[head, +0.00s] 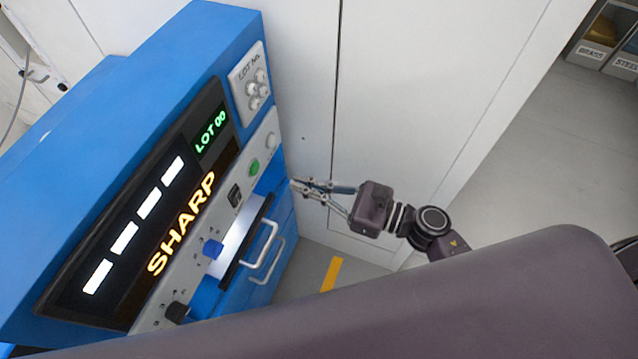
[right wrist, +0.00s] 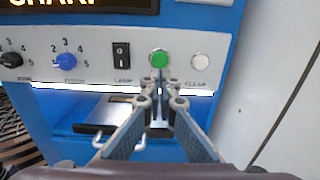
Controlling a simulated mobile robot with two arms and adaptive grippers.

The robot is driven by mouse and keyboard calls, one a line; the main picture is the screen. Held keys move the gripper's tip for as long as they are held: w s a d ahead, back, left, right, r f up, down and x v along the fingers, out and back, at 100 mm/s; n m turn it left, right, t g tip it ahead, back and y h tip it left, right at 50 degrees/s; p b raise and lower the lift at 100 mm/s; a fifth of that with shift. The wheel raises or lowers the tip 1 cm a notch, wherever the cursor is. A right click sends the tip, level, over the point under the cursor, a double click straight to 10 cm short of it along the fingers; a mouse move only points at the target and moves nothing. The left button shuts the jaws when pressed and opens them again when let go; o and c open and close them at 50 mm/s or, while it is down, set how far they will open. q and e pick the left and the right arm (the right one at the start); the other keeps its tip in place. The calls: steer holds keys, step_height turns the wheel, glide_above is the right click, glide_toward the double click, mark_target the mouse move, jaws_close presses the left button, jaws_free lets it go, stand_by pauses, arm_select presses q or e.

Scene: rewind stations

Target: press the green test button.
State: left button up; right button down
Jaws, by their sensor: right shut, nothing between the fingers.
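The green test button (head: 254,167) is a round button on the grey control strip of the blue machine. It also shows in the right wrist view (right wrist: 158,59), between a black rocker switch and a white button. My right gripper (head: 294,184) is shut and empty, in front of the strip and to the right of the button in the head view, with a visible gap there. In the right wrist view its fingertips (right wrist: 154,78) appear just below the button, at its lower edge; contact cannot be told from that view. My left gripper is not in view.
A white button (right wrist: 200,61) sits right of the green one. A black rocker switch (right wrist: 121,55), a blue knob (right wrist: 65,63) and a black knob (right wrist: 11,59) are to the left. Below, a lit slot and drawer handles (head: 262,245) stick out. A white wall (head: 420,90) stands behind my right gripper.

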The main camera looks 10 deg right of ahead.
mark_target(256, 168)
steer(key=p+x, duration=0.1)
steer(key=x, duration=0.7)
steer(key=shift+p, duration=0.3)
steer(key=shift+w+a+b, duration=0.35)
steer(key=shift+a+b, duration=0.1)
steer(key=shift+b, duration=0.15)
steer(key=shift+r, duration=0.15)
steer(key=shift+a, duration=0.1)
steer(key=v, duration=0.8)
steer(key=shift+f, duration=0.2)
